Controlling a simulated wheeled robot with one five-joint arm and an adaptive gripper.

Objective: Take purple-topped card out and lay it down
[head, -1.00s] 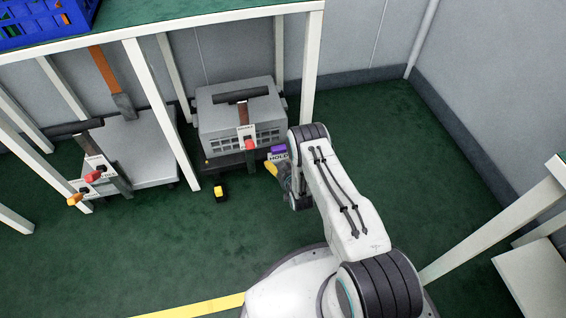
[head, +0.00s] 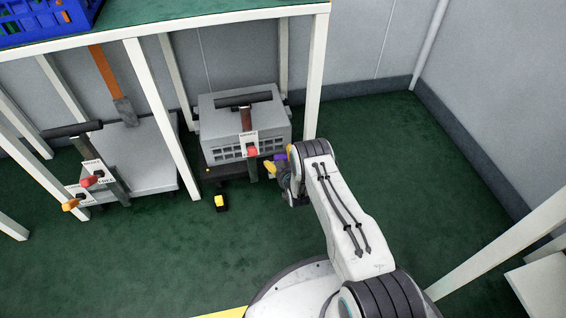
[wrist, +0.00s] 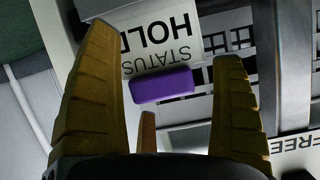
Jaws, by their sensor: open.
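The purple-topped card is a white card lettered STATUS HOLD (wrist: 165,45) with a purple block (wrist: 162,85) along one edge. In the wrist view it appears upside down, between my gripper's two yellow fingers (wrist: 165,60). The fingers are apart, with gaps on both sides of the purple block, and I see no contact. In the head view only a bit of purple (head: 281,157) shows at my gripper (head: 278,161). The rest of the card is hidden there by my gripper and wrist.
A grey slatted box (head: 243,115) on a dark low cart has a red-topped tag (head: 252,151). A second cart (head: 140,160) with red and orange tags stands left. A black-and-yellow item (head: 221,203) lies on the floor. A white table leg (head: 315,90) rises just behind my gripper.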

